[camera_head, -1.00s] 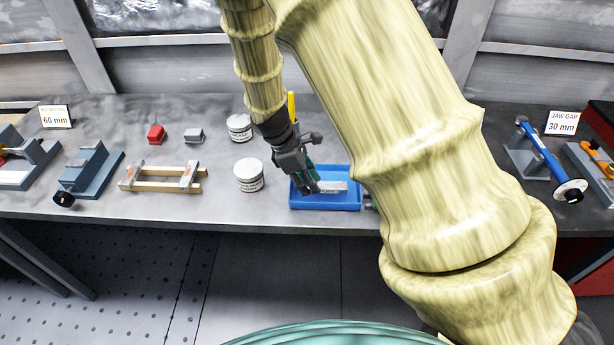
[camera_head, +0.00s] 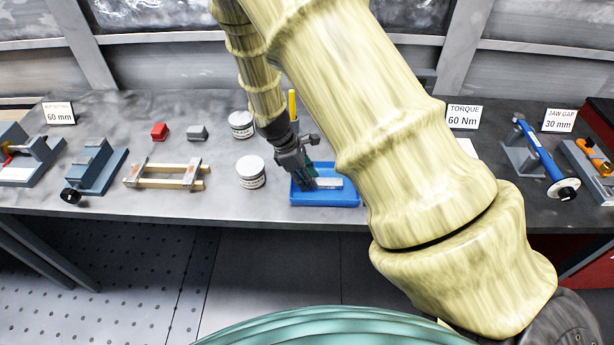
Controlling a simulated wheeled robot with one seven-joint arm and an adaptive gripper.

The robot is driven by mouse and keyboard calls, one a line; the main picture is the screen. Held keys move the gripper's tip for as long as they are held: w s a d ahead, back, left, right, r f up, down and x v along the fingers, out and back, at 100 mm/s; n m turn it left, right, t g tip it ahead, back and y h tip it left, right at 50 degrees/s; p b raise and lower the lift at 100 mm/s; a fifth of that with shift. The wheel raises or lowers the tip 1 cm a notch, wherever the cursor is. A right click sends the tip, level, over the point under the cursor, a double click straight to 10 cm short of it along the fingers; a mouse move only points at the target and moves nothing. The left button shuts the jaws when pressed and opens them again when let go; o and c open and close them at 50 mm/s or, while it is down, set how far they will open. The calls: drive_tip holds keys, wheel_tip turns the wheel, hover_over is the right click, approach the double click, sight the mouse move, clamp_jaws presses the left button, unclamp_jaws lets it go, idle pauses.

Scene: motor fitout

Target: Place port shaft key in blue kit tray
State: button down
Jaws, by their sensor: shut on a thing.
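The blue kit tray (camera_head: 345,198) lies near the front edge of the bench, with a pale plate or label (camera_head: 328,184) inside it. My gripper (camera_head: 309,183) points down into the left part of the tray. It is shut, with the port shaft key between its fingers. The key is too small and too hidden by the fingers to make out. I cannot tell whether it touches the tray floor.
Two white tins (camera_head: 251,172) stand left of the tray. A red block (camera_head: 159,131), a grey block (camera_head: 197,133) and a wooden frame (camera_head: 165,174) lie further left. A yellow upright handle (camera_head: 292,105) stands behind the tray. My arm hides the bench right of it.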

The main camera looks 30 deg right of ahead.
drive_tip(key=shift+s+f, duration=0.1)
drive_tip(key=shift+f, duration=0.2)
drive_tip(key=shift+s+a+f, duration=0.2)
drive_tip(key=shift+s+f, duration=0.1)
drive_tip(key=shift+f, duration=0.1)
drive_tip(key=c, duration=1.3)
unclamp_jaws()
drive_tip(key=shift+f+b, duration=0.1)
drive_tip(key=shift+b, duration=0.2)
drive_tip(key=shift+o, duration=0.9)
drive_tip(key=shift+w+d+f, duration=0.1)
drive_tip(key=shift+f, duration=0.1)
drive_tip(key=shift+w+r, duration=0.1)
drive_tip(key=shift+w+r, duration=0.1)
drive_tip(key=shift+r, duration=0.05)
